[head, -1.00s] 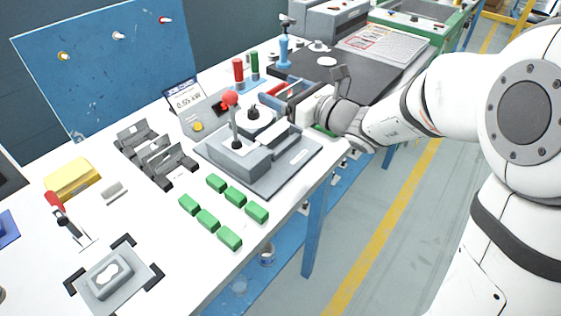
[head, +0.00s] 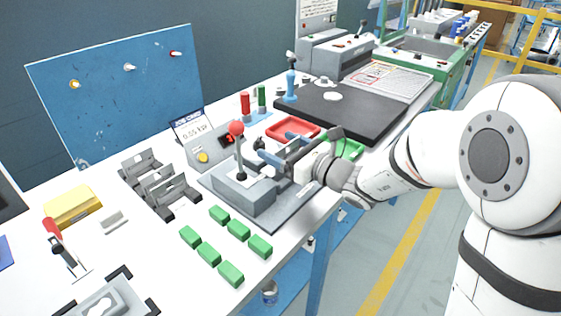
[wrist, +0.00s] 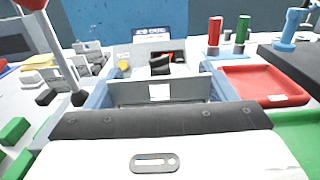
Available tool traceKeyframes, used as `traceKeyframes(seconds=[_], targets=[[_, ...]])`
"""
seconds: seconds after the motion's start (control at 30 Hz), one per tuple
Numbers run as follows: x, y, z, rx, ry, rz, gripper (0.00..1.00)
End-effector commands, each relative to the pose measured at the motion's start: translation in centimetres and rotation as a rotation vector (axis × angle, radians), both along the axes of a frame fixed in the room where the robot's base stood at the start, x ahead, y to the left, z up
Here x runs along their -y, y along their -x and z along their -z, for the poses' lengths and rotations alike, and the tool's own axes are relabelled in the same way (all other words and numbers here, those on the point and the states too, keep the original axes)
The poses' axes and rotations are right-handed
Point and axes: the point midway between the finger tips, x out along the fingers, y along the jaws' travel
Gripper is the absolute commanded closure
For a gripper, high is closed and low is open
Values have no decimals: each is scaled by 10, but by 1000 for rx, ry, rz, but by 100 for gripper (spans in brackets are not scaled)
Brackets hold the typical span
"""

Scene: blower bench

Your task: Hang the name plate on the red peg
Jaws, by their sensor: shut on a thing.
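My gripper (head: 283,148) is over the far right part of the grey fixture, its two blue fingers pointing to the back left. In the wrist view my gripper (wrist: 162,82) is shut on a flat grey plate (wrist: 130,92), apparently the name plate, with a small pale square at its middle. The plate is hard to make out in the head view. The red peg (head: 175,53) is at the upper right of the blue board (head: 110,100) at the back left, well away from my gripper. The red peg is not visible in the wrist view.
A lever with a red ball (head: 236,128) stands up from the fixture beside my gripper. A control box (head: 205,150) with a display sign stands behind it. A red tray (head: 293,129), red and green cylinders and several green blocks (head: 231,273) are on the bench.

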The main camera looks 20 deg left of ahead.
Motion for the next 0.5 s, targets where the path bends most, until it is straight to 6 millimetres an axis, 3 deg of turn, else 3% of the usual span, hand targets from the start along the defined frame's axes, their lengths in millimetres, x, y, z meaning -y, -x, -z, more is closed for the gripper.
traceKeyframes(seconds=[0.1, 0.2, 0.5], targets=[[0, 0, 24, -5, 2, 1, 45], [0, 0, 34, -2, 0, 1, 45], [1, 0, 34, 0, 0, 1, 45]])
